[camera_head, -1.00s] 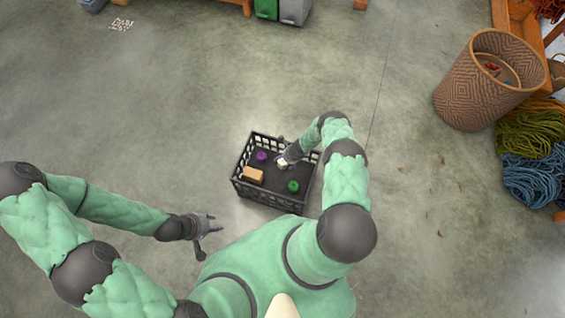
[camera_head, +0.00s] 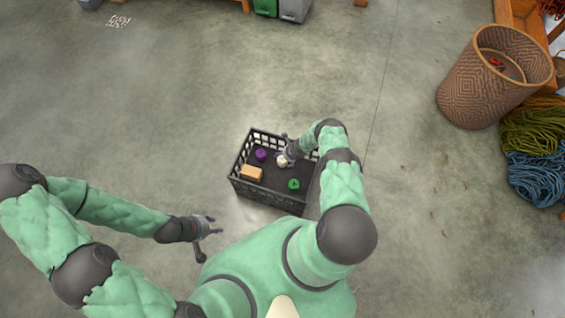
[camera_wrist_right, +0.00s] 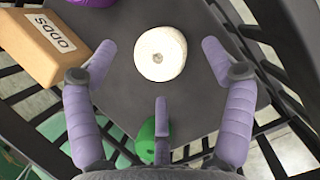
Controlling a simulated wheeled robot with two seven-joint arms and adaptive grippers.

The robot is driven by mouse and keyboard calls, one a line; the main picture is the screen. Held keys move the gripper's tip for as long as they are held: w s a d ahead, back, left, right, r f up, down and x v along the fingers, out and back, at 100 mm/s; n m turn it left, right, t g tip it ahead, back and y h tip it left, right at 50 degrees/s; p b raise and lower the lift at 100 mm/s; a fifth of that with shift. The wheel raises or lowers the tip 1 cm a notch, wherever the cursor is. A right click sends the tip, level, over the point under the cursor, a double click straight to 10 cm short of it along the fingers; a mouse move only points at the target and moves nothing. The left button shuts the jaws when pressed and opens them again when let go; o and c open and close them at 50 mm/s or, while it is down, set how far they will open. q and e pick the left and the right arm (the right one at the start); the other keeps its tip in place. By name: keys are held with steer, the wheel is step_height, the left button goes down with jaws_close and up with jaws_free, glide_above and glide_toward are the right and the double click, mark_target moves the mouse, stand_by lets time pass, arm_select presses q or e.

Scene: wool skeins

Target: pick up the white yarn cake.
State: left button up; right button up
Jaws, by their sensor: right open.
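The white yarn cake (camera_head: 282,161) lies in the dark crate (camera_head: 266,204), towards its far right part. In the right wrist view the white yarn cake (camera_wrist_right: 160,54) is round, seen from above with a small hole in its middle. My right gripper (camera_head: 287,153) is over the crate at the white cake. In the right wrist view its fingers (camera_wrist_right: 155,75) are spread open, with the cake just beyond and between the tips; they do not visibly grip it. My left gripper (camera_head: 210,234) is outside the crate to the lower left, with fingers apart and empty.
The crate also holds a purple yarn cake (camera_head: 261,155), a green one (camera_head: 294,184) and a tan labelled block (camera_head: 251,173). Slatted crate walls stand close around my right gripper. A woven basket (camera_head: 490,85) and rope coils (camera_head: 535,165) are at the right.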

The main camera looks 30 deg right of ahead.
mark_target(282, 160)
steer(key=b+x, duration=0.3)
steer(key=shift+s+f, duration=0.2)
steer(key=shift+f, duration=0.1)
steer(key=shift+b+x, duration=0.9)
steer(key=shift+b, duration=0.15)
steer(key=shift+r, duration=0.1)
steer(key=c, duration=1.1)
